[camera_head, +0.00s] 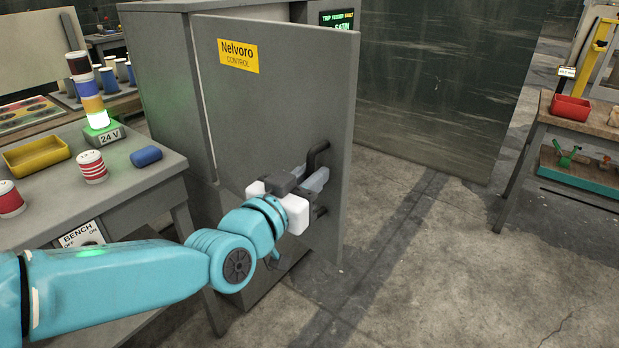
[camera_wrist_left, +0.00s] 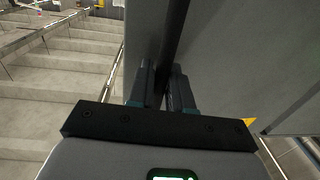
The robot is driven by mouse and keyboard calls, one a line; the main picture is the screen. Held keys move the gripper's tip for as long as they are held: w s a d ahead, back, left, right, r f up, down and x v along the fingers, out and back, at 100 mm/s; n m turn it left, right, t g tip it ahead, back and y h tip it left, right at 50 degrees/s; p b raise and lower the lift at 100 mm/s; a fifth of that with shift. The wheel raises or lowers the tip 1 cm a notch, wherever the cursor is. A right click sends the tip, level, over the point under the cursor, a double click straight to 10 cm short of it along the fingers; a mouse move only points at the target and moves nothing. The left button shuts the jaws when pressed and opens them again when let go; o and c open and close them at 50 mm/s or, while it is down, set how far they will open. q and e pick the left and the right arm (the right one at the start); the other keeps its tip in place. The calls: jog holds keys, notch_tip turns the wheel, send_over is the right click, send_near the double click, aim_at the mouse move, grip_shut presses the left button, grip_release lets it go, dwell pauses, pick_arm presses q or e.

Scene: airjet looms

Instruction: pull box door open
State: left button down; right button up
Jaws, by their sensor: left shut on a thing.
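The grey box door (camera_head: 270,110) with a yellow "Nelvoro CONTROL" label (camera_head: 238,56) stands partly open, swung away from the grey box (camera_head: 165,70). A dark bar handle (camera_head: 317,160) sits near the door's right edge. My left gripper (camera_head: 312,180) is shut on the handle. In the left wrist view the dark handle (camera_wrist_left: 176,35) runs between the two fingers of the left gripper (camera_wrist_left: 163,88), with the grey door (camera_wrist_left: 240,60) beside it. The inside of the box is hidden behind the door. My right gripper is not in view.
A grey bench (camera_head: 130,190) at the left holds a signal light stack (camera_head: 90,85), a yellow tray (camera_head: 36,154), striped spools and a blue cylinder (camera_head: 146,156). A wooden table (camera_head: 545,115) with a red bin (camera_head: 570,107) stands right. The floor (camera_head: 440,265) right of the door is clear.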

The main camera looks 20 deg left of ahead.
pick_arm(q)
jog(key=shift+w, duration=0.15)
jog(key=c, duration=1.2)
grip_release()
jog(key=shift+c, duration=0.2)
jog(key=s+a+b, duration=0.1)
jog(key=s+a, duration=0.2)
jog(key=s, duration=1.3)
jog(key=shift+s, duration=0.15)
